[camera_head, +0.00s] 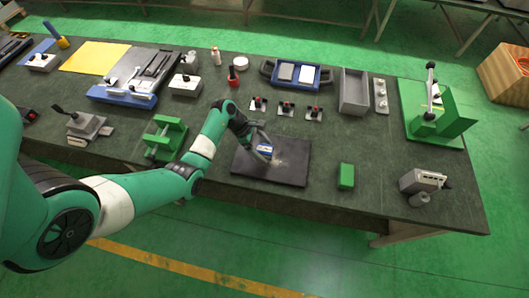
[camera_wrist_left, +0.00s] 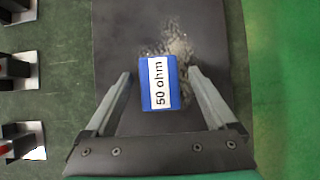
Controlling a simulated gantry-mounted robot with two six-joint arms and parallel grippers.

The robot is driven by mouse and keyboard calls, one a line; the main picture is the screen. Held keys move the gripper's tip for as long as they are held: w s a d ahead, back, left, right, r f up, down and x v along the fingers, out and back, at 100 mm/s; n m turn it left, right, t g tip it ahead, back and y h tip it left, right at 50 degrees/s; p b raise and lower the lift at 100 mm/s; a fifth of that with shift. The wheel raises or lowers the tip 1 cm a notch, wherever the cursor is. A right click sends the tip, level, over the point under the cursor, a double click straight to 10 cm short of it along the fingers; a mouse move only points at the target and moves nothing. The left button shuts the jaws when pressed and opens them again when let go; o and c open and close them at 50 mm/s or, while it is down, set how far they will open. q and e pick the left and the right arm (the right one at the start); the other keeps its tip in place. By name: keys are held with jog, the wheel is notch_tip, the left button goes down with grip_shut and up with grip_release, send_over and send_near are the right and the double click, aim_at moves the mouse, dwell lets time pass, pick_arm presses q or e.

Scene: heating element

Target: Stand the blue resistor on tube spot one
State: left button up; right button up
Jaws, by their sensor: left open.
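The blue resistor (camera_head: 264,150), a blue block with a white "50 ohm" label, is at the dark mat (camera_head: 243,167). In the left wrist view the resistor (camera_wrist_left: 172,84) is between the fingers of my left gripper (camera_wrist_left: 160,78). The fingers are open, with a visible gap on each side of it. In the head view my left gripper (camera_head: 262,142) reaches down over the mat and partly hides the resistor. Three small stands with dark and red clamps (camera_head: 286,108) stand behind the mat. No marking shows which spot is tube spot one. My right gripper is out of view.
A green block (camera_head: 346,176) stands right of the mat. A blue tray (camera_head: 296,74) and a grey open bin (camera_head: 354,91) are behind the stands. A green fixture (camera_head: 165,138) stands left of the mat. The mat lies near the table's front edge.

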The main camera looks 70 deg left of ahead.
pick_arm(q)
jog(key=shift+w+d+f, duration=0.1)
jog(key=shift+f, duration=0.1)
jog(key=shift+c, duration=0.2)
grip_shut()
jog(key=shift+r, duration=0.1)
